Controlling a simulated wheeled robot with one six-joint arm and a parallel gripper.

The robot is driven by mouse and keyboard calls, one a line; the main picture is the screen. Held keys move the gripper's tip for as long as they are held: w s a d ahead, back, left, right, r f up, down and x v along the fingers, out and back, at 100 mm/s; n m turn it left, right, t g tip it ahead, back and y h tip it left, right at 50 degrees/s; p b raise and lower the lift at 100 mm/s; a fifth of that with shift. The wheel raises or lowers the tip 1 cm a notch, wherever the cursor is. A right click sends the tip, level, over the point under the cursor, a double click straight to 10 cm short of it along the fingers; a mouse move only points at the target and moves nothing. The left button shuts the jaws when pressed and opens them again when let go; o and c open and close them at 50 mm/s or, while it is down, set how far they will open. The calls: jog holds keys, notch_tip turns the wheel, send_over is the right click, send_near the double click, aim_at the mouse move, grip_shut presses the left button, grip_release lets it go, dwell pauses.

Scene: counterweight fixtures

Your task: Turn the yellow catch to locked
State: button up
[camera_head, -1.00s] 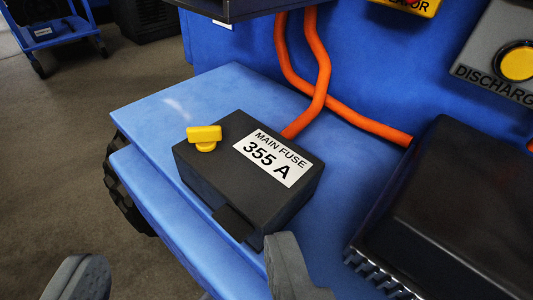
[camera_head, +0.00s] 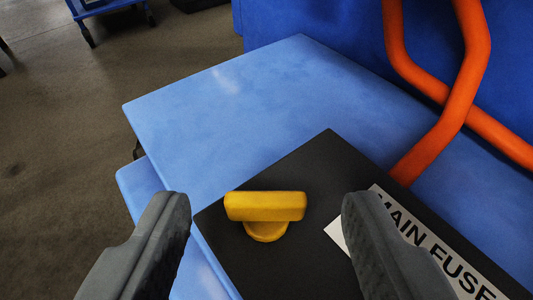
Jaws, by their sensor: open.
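The yellow catch (camera_head: 265,207) is a short bar on a round yellow base, on top of the black fuse box (camera_head: 318,172) near its left corner. Its bar lies roughly across the picture. My gripper (camera_head: 262,212) is open, with one grey finger to the left of the catch and the other to its right. Both fingers appear apart from the catch. The right finger covers part of the box and of its white "MAIN FUSE" label (camera_head: 432,243). No mark for locked or unlocked is visible.
The box sits on a light blue shelf (camera_head: 235,110), clear to the left and behind. Orange cables (camera_head: 450,115) run behind the box at the right, before a dark blue wall (camera_head: 345,25). A blue cart (camera_head: 100,8) stands far off on the floor.

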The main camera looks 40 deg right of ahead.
jog(key=shift+x, duration=0.85)
jog(key=c, duration=1)
jog(key=shift+m+h, duration=0.3)
jog(key=m+g+h, duration=0.2)
jog(key=m+g, duration=0.1)
jog(key=m+g+h, duration=0.1)
jog(key=shift+w+a+m+g+h, duration=0.3)
jog(key=shift+w+m+g, duration=0.05)
jog(key=shift+m+g, duration=0.05)
jog(key=m+g, duration=0.1)
jog(key=m+g+h, duration=0.1)
jog(key=m+g, duration=0.2)
jog(key=g, duration=0.1)
jog(key=shift+w+m, duration=0.25)
jog(key=shift+m, duration=0.15)
jog(key=shift+g, duration=0.4)
